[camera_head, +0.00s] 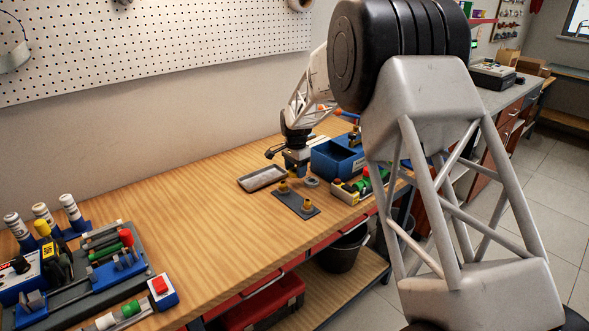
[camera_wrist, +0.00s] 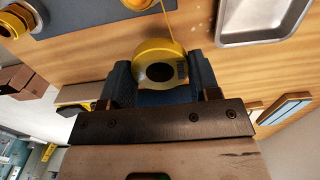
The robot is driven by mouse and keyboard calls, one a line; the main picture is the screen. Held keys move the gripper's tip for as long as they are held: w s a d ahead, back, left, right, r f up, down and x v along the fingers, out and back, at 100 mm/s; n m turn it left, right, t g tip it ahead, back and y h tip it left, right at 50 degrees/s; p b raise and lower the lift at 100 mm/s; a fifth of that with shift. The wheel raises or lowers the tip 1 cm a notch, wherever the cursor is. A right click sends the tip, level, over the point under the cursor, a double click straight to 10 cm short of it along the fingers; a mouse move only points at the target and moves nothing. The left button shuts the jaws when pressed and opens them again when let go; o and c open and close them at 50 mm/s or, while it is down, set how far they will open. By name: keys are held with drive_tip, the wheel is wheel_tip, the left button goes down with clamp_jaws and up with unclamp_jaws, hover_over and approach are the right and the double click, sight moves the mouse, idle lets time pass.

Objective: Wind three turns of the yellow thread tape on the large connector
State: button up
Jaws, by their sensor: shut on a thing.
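My gripper (camera_wrist: 160,85) is shut on the yellow thread tape (camera_wrist: 148,52), a roll held between its dark fingers. A thin yellow strand runs from the roll up past the top edge of the wrist view; its far end is out of sight. A dark plate (camera_wrist: 80,18) carries two brass connectors, one (camera_wrist: 14,20) at the upper left and one (camera_wrist: 137,3) cut off at the top. In the head view the connectors, a rear one (camera_head: 283,187) and a front one (camera_head: 306,207), stand upright on the plate. My gripper (camera_head: 293,172) is just behind them. I cannot tell for sure which is larger.
A metal tray (camera_head: 251,184) lies left of the gripper. A blue bin (camera_head: 330,162) and a grey ring (camera_head: 312,181) are to the right. A rack with green and red parts (camera_head: 365,186) stands near the front edge. The bench middle (camera_head: 190,215) is clear.

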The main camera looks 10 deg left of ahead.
drive_tip(key=shift+s+d, duration=0.45)
drive_tip(key=shift+s, duration=0.2)
drive_tip(key=shift+s+d, duration=0.45)
drive_tip(key=shift+s, duration=0.2)
drive_tip(key=shift+s, duration=0.15)
drive_tip(key=shift+s+d, duration=0.15)
drive_tip(key=shift+s, duration=1.3)
drive_tip(key=shift+s+a, duration=0.35)
drive_tip(key=shift+s, duration=0.4)
drive_tip(key=shift+s+a, duration=0.3)
drive_tip(key=shift+s, duration=0.45)
drive_tip(key=shift+a, duration=0.1)
